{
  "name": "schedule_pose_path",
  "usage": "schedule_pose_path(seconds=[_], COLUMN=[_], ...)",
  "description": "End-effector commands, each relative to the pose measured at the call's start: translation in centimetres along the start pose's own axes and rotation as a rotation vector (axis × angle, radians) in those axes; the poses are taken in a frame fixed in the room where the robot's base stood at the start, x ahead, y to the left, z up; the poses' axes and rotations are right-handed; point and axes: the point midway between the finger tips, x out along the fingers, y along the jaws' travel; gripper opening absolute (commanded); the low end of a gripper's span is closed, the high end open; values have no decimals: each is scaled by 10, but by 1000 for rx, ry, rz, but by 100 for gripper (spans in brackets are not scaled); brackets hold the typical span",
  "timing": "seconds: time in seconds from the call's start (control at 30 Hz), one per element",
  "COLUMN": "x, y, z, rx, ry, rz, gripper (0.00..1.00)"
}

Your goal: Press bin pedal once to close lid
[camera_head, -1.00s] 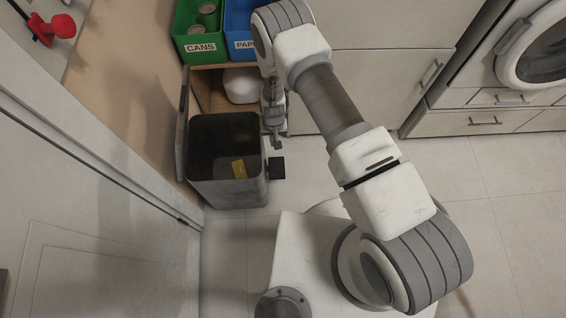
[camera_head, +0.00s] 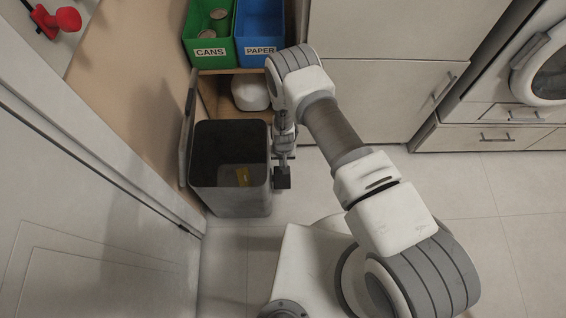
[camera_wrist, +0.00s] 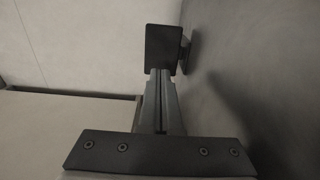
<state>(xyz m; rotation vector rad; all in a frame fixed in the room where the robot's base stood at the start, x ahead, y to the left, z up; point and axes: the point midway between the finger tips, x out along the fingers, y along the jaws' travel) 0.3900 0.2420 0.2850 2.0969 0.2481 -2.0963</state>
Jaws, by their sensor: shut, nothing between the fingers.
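My gripper (camera_head: 283,167) points down directly over the pedal, beside the bin wall. In the wrist view my closed fingers (camera_wrist: 160,80) end at the black pedal plate (camera_wrist: 161,48), and the bin wall (camera_wrist: 260,80) fills the right. I cannot tell whether the fingertips touch the pedal.
A green cans box (camera_head: 209,35) and a blue paper box (camera_head: 260,38) sit on the counter, with a white rounded object (camera_head: 250,93) on the shelf below. A door (camera_head: 80,220) is close on the left. Floor (camera_head: 470,190) is clear to the right.

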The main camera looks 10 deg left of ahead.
Motion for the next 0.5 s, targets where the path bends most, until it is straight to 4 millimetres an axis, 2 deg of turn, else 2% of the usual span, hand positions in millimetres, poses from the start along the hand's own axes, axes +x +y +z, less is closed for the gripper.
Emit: schedule_pose_path(seconds=[0.03,0.2,0.33,0.5], x=[18,53,73,87], y=[0,0,0,0], z=[1,1,1,1], rx=[0,-1,0,0], ry=[-2,-1,-1,-1], rz=[1,1,1,1], gripper=[0,0,0,0])
